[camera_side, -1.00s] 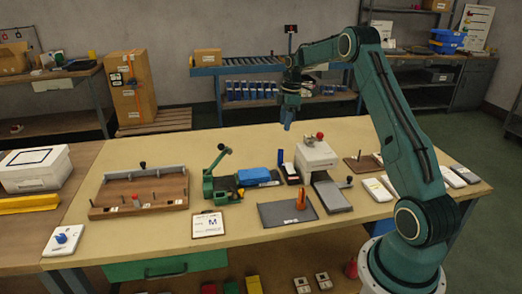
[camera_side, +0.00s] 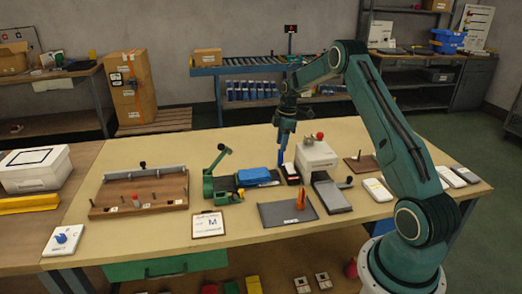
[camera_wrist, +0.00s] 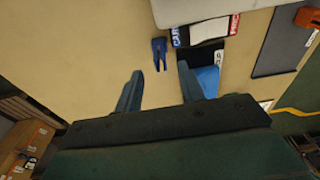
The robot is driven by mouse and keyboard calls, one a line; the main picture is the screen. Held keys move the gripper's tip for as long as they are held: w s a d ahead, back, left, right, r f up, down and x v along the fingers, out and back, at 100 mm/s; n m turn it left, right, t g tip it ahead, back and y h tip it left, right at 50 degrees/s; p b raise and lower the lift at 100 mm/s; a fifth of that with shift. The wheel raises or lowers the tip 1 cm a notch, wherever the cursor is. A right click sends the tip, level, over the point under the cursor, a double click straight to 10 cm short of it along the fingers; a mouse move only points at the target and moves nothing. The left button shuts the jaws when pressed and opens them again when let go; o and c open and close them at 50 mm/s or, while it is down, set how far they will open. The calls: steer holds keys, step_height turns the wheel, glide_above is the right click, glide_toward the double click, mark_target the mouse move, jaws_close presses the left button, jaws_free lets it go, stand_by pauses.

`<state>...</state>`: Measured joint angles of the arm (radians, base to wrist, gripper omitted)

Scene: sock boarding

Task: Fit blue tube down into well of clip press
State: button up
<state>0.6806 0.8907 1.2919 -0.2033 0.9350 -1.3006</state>
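A small dark-blue piece (camera_wrist: 159,53), which I take for the blue tube, stands on the tan bench left of a white block-shaped unit. The wrist view shows it as a short body with two prongs. The white unit (camera_side: 317,158) has a red knob on top and is probably the clip press; its well cannot be made out. My gripper (camera_wrist: 158,88) is open and empty. In the side view my gripper (camera_side: 283,150) points down over the blue piece and partly hides it. The piece lies ahead of the fingertips, roughly in line with the gap.
A card holder (camera_side: 291,173) and a blue stack (camera_side: 258,177) on a dark board lie close by. A green lever device (camera_side: 216,185) stands further left. A grey mat (camera_side: 287,213) with an orange piece lies in front.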

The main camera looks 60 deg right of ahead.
mark_target(280, 158)
steer(key=shift+w+a+f, duration=0.1)
steer(key=shift+a+f, duration=0.05)
steer(key=shift+f, duration=2.25)
jaws_close()
